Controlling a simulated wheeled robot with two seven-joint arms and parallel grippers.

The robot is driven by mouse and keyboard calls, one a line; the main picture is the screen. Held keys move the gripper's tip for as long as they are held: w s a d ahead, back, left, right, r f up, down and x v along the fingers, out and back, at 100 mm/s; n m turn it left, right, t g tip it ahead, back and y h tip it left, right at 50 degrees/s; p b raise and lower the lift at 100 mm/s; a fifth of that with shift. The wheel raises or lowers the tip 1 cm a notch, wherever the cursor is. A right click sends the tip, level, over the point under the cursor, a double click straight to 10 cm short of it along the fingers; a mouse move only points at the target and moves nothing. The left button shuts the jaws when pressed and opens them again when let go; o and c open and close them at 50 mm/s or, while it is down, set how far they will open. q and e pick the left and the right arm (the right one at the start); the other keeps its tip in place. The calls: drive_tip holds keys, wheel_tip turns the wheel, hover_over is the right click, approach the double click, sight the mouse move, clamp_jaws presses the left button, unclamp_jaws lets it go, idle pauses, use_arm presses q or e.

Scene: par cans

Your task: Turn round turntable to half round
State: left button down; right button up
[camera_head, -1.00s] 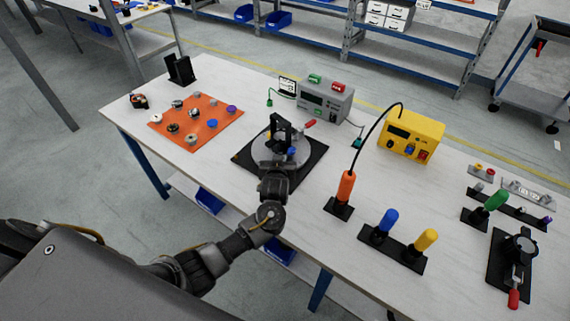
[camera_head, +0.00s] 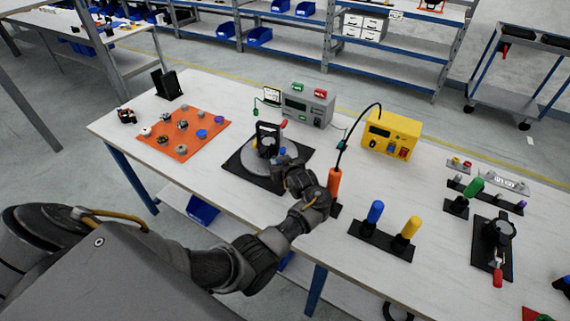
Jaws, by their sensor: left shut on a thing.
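The turntable (camera_head: 241,160) is a round grey disc on a black square base, near the middle of the table. A black upright frame (camera_head: 263,131) stands on the disc, with a small blue part at its foot. A red-tipped part (camera_head: 284,124) shows at the disc's far right side. My left gripper (camera_head: 282,162) is at the disc's front right edge, shut on a part of the turntable. The gripper itself hides what is between its fingers. My right gripper is not in view.
An orange mat (camera_head: 177,152) with several small parts lies to the left. A grey box (camera_head: 306,105) and a yellow box (camera_head: 390,133) stand behind. An orange-handled tool (camera_head: 334,183) stands close to my left wrist. Blue (camera_head: 375,211) and yellow (camera_head: 411,227) handles stand to the right.

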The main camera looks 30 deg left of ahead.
use_arm(q)
drive_tip(key=shift+w+r, duration=0.15)
drive_tip(key=shift+w, duration=0.1)
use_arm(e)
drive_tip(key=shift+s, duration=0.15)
use_arm(q)
drive_tip(key=c, duration=1.3)
unclamp_jaws()
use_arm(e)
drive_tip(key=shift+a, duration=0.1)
use_arm(q)
drive_tip(key=shift+s, duration=0.1)
